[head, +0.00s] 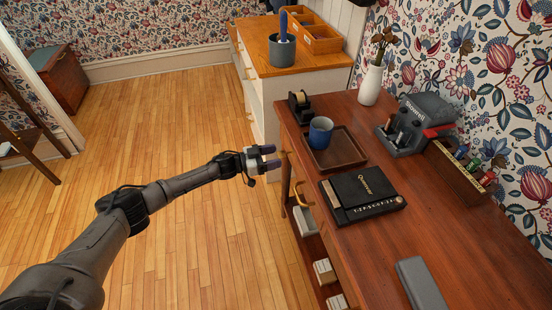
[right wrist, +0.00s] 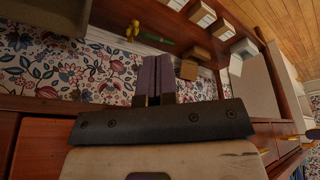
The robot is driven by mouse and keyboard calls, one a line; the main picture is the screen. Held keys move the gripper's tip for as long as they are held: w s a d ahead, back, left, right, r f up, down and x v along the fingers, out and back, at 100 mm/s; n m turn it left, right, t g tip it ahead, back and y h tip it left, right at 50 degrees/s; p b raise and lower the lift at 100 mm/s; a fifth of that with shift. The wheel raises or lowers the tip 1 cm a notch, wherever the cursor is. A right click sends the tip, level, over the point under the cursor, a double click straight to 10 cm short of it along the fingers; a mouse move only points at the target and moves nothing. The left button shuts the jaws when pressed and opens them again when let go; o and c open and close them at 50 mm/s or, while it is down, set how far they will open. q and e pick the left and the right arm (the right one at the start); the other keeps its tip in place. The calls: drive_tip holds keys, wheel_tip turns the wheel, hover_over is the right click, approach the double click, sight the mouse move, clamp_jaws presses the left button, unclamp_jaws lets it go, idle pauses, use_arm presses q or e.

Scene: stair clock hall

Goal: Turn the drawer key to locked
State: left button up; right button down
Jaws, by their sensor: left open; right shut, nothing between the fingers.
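The desk (head: 450,235) stands at the right of the head view. A curved brass drawer pull (head: 299,194) shows on its front. A small brass piece (head: 284,154) shows on the desk front beside my left fingertips; I cannot tell whether it is the key. My left gripper (head: 271,157) is open and empty, close to that piece. In the right wrist view, a small yellow piece (right wrist: 132,30) with a green strip beside it may be the key; its turn cannot be read. My right gripper (right wrist: 154,78) is shut and empty, and it is outside the head view.
White boxes (head: 325,270) sit on a shelf below.

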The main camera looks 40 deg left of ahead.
use_arm(q)
drive_tip(key=shift+w+d, duration=0.35)
drive_tip(key=shift+w, duration=0.2)
drive_tip(key=shift+c, duration=0.4)
drive_tip(key=c, duration=0.9)
drive_tip(key=shift+o, duration=0.2)
